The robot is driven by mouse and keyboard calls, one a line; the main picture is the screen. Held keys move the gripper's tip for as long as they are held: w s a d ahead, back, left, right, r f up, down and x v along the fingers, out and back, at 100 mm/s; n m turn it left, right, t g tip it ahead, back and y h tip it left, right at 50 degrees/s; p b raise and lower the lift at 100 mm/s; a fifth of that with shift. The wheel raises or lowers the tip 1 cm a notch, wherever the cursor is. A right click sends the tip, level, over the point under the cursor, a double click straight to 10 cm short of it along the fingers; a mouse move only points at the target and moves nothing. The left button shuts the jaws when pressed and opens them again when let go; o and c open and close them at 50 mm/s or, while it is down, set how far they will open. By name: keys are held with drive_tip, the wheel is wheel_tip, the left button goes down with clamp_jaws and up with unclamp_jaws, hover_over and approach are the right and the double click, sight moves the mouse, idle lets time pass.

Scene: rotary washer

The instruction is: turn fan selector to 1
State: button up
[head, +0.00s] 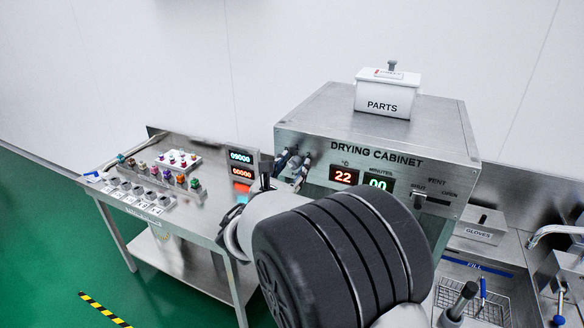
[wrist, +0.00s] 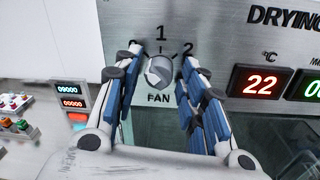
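The fan selector (wrist: 159,73) is a round grey knob on the drying cabinet's front, above the label FAN. The marks 1 and 2 show above it and to its upper right; the area to its left is covered by a finger. I cannot tell clearly which mark the knob points to. My gripper (wrist: 164,62) is open, with one blue-padded finger on each side of the knob and a visible gap on both sides. In the head view my gripper (head: 293,162) is at the left end of the cabinet front, and the knob is hidden there.
The drying cabinet (head: 330,125) shows 22 and 00 on its displays and carries a white PARTS box (head: 383,94). A steel table (head: 165,222) with buttons, small coloured parts and two counters stands to the left. A sink with a tap (head: 553,232) is at the right.

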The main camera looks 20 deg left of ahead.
drive_tip(key=c, duration=0.8)
drive_tip(key=shift+b, duration=0.45)
drive_tip(key=m+b, duration=0.1)
drive_tip(key=b, duration=0.2)
drive_tip(key=shift+f+m, duration=0.3)
drive_tip(key=shift+m, duration=0.1)
drive_tip(key=m+b, duration=0.2)
drive_tip(key=b, duration=0.3)
drive_tip(key=shift+f+m, duration=0.1)
drive_tip(key=shift+m, duration=0.2)
drive_tip(key=m+b, duration=0.2)
drive_tip(key=b, duration=0.3)
drive_tip(key=shift+m+b, duration=0.4)
drive_tip(key=m+b, duration=0.1)
drive_tip(key=b, duration=0.1)
drive_tip(key=shift+r+m+b, duration=0.2)
drive_tip(key=shift+m+b, duration=0.1)
drive_tip(key=shift+m, duration=0.1)
drive_tip(key=shift+r, duration=0.1)
